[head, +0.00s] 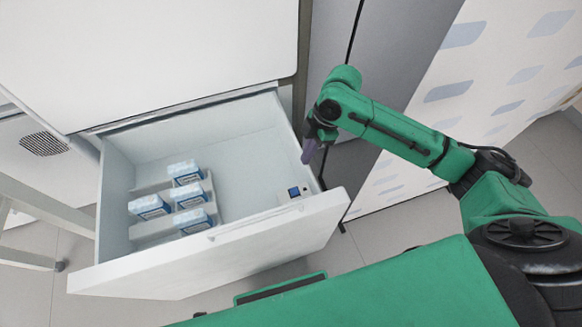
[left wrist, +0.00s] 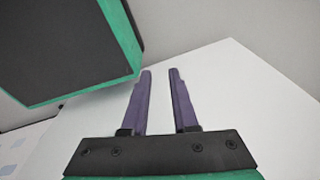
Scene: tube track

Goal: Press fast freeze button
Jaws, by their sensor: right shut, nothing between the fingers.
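An open white drawer (head: 240,240) is pulled out of the cabinet. A small dark square with a blue face (head: 294,191), which looks like the button, sits in its front right corner, near the front panel. My right gripper (head: 307,157) is shut and empty.
Several blue-and-white boxes (head: 187,172) stand in a holder on the drawer's left side. The drawer's middle floor is clear. The cabinet's white front (head: 150,50) rises behind it. A white frame leg (head: 45,205) stands at the left.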

